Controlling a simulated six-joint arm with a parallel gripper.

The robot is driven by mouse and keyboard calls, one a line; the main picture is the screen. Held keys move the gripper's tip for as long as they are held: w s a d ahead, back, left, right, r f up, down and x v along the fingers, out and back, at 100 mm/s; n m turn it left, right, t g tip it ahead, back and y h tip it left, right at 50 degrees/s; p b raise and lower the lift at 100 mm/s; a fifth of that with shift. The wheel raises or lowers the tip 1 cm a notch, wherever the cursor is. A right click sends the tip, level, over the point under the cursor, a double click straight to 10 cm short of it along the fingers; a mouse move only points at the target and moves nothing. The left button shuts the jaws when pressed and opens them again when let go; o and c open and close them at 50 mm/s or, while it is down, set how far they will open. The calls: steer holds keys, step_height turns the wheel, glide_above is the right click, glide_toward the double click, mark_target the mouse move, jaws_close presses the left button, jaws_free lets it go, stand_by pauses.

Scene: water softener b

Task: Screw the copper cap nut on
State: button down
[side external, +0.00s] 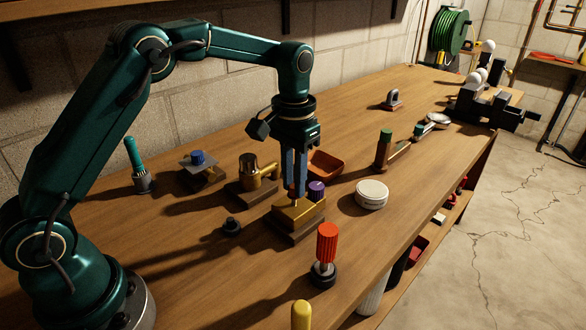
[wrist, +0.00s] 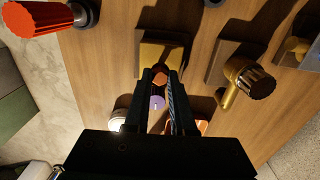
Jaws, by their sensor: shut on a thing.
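The copper cap nut (wrist: 160,79) shows as an orange-copper hexagon between my fingertips in the wrist view. My gripper (side external: 294,194) points straight down and is shut on it. The brass block (side external: 292,214) on its wooden base is directly below the fingertips; it also shows in the wrist view (wrist: 152,54). A purple knob (side external: 317,188) stands on the same fixture, right of the fingers; in the wrist view it shows between the fingers (wrist: 157,102). The fingers hide most of the nut in the side view. I cannot tell whether the nut touches a thread.
An orange tray (side external: 328,165) is behind my gripper. A brass valve (side external: 250,170) is at left, a white round tin (side external: 372,194) at right.

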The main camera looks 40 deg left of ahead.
steer(key=shift+f, duration=0.95)
